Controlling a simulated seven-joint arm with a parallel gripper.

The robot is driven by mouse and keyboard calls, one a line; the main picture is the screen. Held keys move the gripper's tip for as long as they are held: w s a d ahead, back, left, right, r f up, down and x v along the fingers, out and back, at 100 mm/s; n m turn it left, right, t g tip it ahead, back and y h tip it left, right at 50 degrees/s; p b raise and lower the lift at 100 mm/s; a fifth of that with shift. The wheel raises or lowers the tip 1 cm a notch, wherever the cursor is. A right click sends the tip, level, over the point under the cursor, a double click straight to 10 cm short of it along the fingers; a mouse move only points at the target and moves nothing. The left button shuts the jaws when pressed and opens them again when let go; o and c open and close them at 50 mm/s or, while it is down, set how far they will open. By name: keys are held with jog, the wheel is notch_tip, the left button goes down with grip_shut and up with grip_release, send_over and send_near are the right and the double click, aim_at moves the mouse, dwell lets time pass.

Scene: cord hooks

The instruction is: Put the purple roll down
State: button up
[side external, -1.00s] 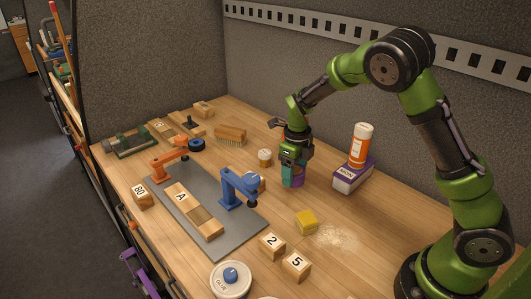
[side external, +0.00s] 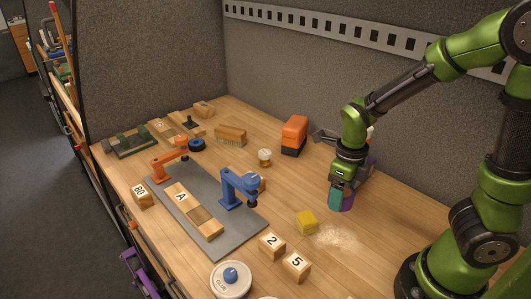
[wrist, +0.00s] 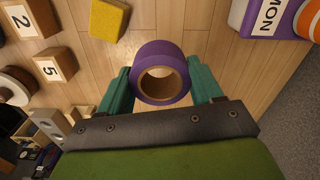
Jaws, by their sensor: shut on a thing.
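The purple roll (wrist: 152,50), a ring with a brown cardboard core, sits between the teal fingers of my gripper (wrist: 160,86) in the wrist view. My gripper is shut on it from both sides. In the side view, the roll (side external: 349,202) shows partly behind a finger of my gripper (side external: 341,197), low over the right part of the wooden table (side external: 300,180). I cannot tell whether its underside touches the table.
A purple-and-white box (wrist: 268,18) and an orange bottle stand close by, mostly hidden by my arm in the side view. A yellow block (side external: 307,222) and blocks "2" (side external: 272,246) and "5" (side external: 296,266) lie nearer. An orange-black block (side external: 294,135) stands behind.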

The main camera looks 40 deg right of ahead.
notch_tip(320, 180, up, 9)
jog(key=w+a+n, duration=0.2)
jog(key=w+a, duration=0.2)
jog(key=a, duration=0.1)
jog(key=w+a+r+n, duration=0.1)
jog(key=w+a, duration=0.3)
jog(key=a, duration=0.2)
jog(key=w+a+r+n, duration=0.1)
jog(key=w+a+n, duration=0.1)
jog(key=w+a, duration=0.2)
jog(key=shift+w+a+n, duration=0.3)
jog(key=shift+a, duration=0.5)
jog(key=w+a+f+n, duration=0.1)
jog(key=a+n, duration=0.1)
jog(key=a, duration=0.6)
jog(key=n, duration=0.3)
send_over(194, 267)
notch_tip(194, 267, down, 12)
jog(key=shift+s+f, duration=0.1)
jog(key=shift+f, duration=2.3)
